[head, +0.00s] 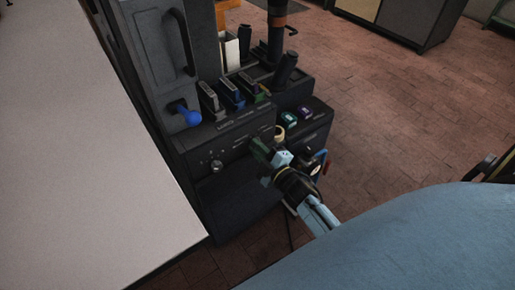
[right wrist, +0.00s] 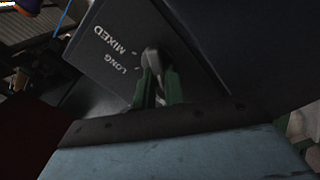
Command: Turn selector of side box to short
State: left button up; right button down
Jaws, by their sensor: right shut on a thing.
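The side box (right wrist: 105,60) shows in the right wrist view as a dark panel with white labels reading MIXED and LONG. No SHORT label is visible to me. The selector (right wrist: 152,57) is a grey knob near the panel's right edge. My right gripper (right wrist: 156,82) has its green fingers on either side of the knob and is shut on it. In the head view my right gripper (head: 263,152) reaches the front of the dark machine, and its fingers hide the selector there. My left gripper is not in view.
A dark machine (head: 235,150) carries a blue-knobbed lever (head: 190,117), another front knob (head: 216,166) and several coloured pieces on top. A round white-faced part (head: 315,168) sits close beside my right gripper. A pale tabletop (head: 80,150) fills the left. Brick floor is open at right.

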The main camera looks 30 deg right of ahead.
jog(key=c, duration=1.5)
grip_release()
jog(key=shift+o, duration=0.2)
jog(key=shift+s, duration=0.1)
jog(key=s+d+p, duration=0.1)
jog(key=s, duration=1.2)
jog(key=shift+s, duration=0.1)
